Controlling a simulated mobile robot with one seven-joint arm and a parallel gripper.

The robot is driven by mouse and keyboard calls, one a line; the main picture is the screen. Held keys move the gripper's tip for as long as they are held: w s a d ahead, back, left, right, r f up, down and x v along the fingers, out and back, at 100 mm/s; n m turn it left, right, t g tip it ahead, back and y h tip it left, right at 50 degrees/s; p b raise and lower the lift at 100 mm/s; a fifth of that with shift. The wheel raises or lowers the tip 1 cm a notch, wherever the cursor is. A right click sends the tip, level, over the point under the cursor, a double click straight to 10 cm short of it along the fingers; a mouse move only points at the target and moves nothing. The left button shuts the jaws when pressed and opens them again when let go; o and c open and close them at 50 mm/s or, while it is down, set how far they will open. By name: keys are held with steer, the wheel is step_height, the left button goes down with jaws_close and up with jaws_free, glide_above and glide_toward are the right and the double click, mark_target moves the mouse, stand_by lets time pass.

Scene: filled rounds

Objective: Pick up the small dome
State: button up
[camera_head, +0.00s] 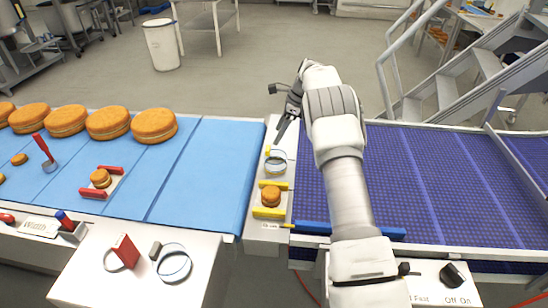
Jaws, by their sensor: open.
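I cannot tell for certain which thing is the small dome. A pale, round, clear-looking piece (276,161) with a bluish rim sits on the narrow light plate between the two belts. A small orange round (270,196) sits on the same plate, between two yellow bars. Another small orange round (101,178) lies between red bars on the blue belt. My gripper (281,136) is open, with dark fingers pointing down, above and beyond the pale piece and apart from the orange round. Nothing shows between its fingers.
Several large orange-brown filled rounds (154,124) line the far side of the blue belt (203,185). A purple belt (425,170) lies right of my arm. A larger clear ring-like piece (174,264) and a red block (125,251) rest on the white front housing.

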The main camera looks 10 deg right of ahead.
mark_target(272, 153)
steer(key=shift+p+x, duration=0.65)
steer(key=shift+x, duration=2.8)
jaws_close()
